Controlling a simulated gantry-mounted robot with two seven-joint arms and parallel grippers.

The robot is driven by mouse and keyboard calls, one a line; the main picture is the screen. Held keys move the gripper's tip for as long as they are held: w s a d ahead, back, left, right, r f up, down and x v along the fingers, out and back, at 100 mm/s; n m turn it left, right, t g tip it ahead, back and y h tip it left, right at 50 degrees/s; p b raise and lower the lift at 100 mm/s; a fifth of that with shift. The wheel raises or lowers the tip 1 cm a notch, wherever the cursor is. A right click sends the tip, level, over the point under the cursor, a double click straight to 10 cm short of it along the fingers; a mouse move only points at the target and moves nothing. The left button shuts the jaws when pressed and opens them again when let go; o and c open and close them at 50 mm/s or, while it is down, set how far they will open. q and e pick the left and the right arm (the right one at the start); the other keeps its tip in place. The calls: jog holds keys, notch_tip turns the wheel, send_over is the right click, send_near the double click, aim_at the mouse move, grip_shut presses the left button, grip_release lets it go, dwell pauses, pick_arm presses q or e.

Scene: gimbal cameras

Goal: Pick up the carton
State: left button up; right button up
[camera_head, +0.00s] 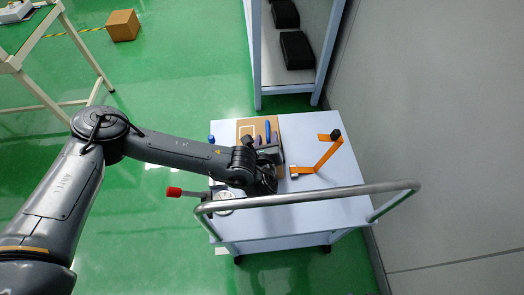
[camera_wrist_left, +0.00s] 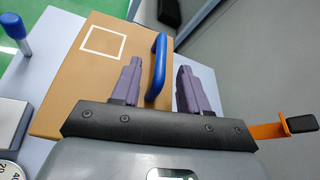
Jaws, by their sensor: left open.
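The carton (camera_head: 245,130) is a brown box with a white square outline and a blue handle on top. It sits on the light-blue cart top, partly hidden by my left arm in the head view. It also fills the middle of the left wrist view (camera_wrist_left: 75,75), where its blue handle (camera_wrist_left: 158,65) stands up. My left gripper (camera_head: 266,139) is open over the carton. In the left wrist view its purple fingers (camera_wrist_left: 159,70) are on either side of the handle, with visible gaps. Whether they reach down to handle depth is unclear. My right gripper is not in view.
The cart (camera_head: 335,203) has a metal push rail (camera_head: 310,196) along its near side. An orange arm with a black end (camera_head: 320,158) lies to the right of the carton. A round dial (camera_head: 224,203) is at the near left. Another brown box (camera_head: 122,25) stands on the green floor.

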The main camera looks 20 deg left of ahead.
aim_at(268, 135)
pick_arm(q)
jog(key=shift+b+x, duration=0.55)
jog(key=shift+x, duration=1.35)
jog(key=shift+a, duration=0.1)
grip_shut()
jog(key=shift+r, duration=0.15)
